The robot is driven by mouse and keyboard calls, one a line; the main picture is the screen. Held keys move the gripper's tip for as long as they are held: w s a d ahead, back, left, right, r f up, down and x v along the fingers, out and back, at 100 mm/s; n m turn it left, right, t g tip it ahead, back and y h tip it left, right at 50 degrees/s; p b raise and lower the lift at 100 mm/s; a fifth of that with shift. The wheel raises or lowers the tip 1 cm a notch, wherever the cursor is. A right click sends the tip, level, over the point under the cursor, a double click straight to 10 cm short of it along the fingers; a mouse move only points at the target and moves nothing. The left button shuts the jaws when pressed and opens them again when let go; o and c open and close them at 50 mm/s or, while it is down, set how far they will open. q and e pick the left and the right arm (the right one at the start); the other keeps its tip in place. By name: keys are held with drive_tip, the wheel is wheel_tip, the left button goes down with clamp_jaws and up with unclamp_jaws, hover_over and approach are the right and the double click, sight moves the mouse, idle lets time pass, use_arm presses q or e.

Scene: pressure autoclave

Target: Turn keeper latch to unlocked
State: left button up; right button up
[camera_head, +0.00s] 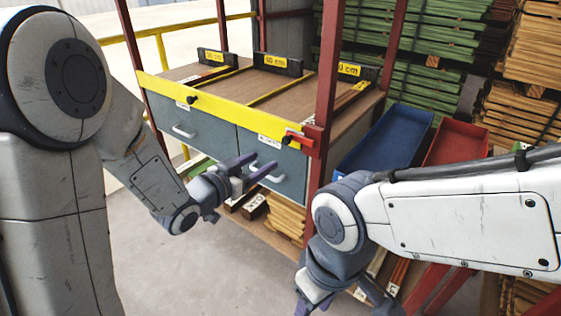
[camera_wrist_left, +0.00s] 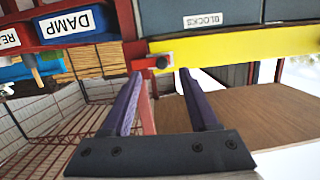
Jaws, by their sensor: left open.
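The keeper latch (camera_head: 299,138) is a small red piece with a dark knob at the right end of the yellow bar (camera_head: 225,112), beside the red post. In the left wrist view the latch (camera_wrist_left: 163,62) shows between and beyond my fingertips, at the end of the yellow bar (camera_wrist_left: 240,45). My left gripper (camera_head: 257,168) is open and empty, in front of the drawer fronts and below the latch, apart from it. It also shows in the left wrist view (camera_wrist_left: 160,72). My right gripper (camera_head: 340,300) is low in the head view, its tips cut off.
Grey drawers (camera_head: 270,165) with pale handles lie under the yellow bar. The red post (camera_head: 320,110) stands beside the latch. A blue bin (camera_head: 385,140) and a red bin (camera_head: 455,143) stand to the right. Timber (camera_head: 285,217) lies below. The floor (camera_head: 190,265) in front is clear.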

sight(284, 140)
use_arm(q)
drive_tip(key=w+d, duration=0.1)
drive_tip(key=w, duration=0.1)
drive_tip(key=w+d+t+h, duration=0.1)
drive_tip(key=w+d, duration=0.1)
drive_tip(key=w, duration=0.1)
drive_tip(key=w+d+h+b, duration=0.1)
drive_tip(key=w+d, duration=0.1)
drive_tip(key=w, duration=0.1)
drive_tip(key=shift+w, duration=0.25)
clamp_jaws()
idle(1.5)
